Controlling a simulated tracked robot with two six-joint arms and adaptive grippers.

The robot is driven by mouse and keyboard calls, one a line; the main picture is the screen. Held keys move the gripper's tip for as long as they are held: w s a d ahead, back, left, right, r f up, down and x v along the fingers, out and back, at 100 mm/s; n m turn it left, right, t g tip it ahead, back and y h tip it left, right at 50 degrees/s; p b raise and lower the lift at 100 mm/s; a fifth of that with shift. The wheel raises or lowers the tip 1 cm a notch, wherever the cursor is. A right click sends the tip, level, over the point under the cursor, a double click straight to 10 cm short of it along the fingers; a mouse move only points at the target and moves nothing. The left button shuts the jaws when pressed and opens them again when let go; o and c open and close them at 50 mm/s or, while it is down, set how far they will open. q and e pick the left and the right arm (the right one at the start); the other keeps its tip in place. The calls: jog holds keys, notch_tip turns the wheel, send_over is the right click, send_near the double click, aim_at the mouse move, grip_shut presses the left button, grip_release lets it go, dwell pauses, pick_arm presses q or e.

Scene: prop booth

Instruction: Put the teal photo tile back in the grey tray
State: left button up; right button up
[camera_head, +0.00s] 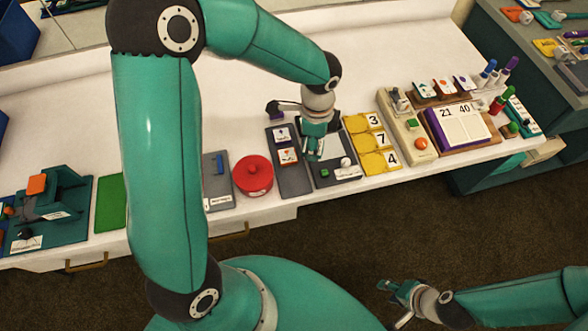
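The dark grey tray (279,180) stands on the white counter with two white photo tiles in it, an upper one (281,134) and a middle one (289,156). Its lower end is bare. My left gripper (305,134) hangs over the counter just right of these tiles, pointing down. Teal shows at its fingers, but I cannot tell whether that is the teal photo tile or part of the gripper, nor whether it is shut. My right gripper (391,304) is low in front of the counter, over the floor, with its fingers apart and empty.
A second dark grey tray (325,181) with a green cube and white ball lies right of the tile tray. A red round tin (253,176) stands to its left. Yellow number cards (372,140) and a calendar stand (461,126) are further right. The counter behind is mostly clear.

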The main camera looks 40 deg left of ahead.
aim_at(294, 181)
pick_arm(q)
jog(key=s+f+m+b, duration=0.1)
jog(key=m, duration=0.2)
jog(key=s+a+f+m+b, duration=0.1)
jog(key=m, duration=0.2)
jog(key=s+f+m+b, duration=0.1)
jog(key=s+m+b, duration=0.1)
jog(key=m, duration=0.1)
jog(key=shift+a+f, duration=0.3)
jog(key=m, duration=0.2)
jog(key=s+m+b, duration=0.1)
jog(key=shift+s+a+f+m, duration=0.15)
jog(key=shift+s+f+m, duration=0.05)
jog(key=shift+f+m, duration=0.2)
notch_tip(294, 181, down, 5)
jog(key=b, duration=0.5)
jog(key=shift+f, duration=0.35)
jog(key=o, duration=1.2)
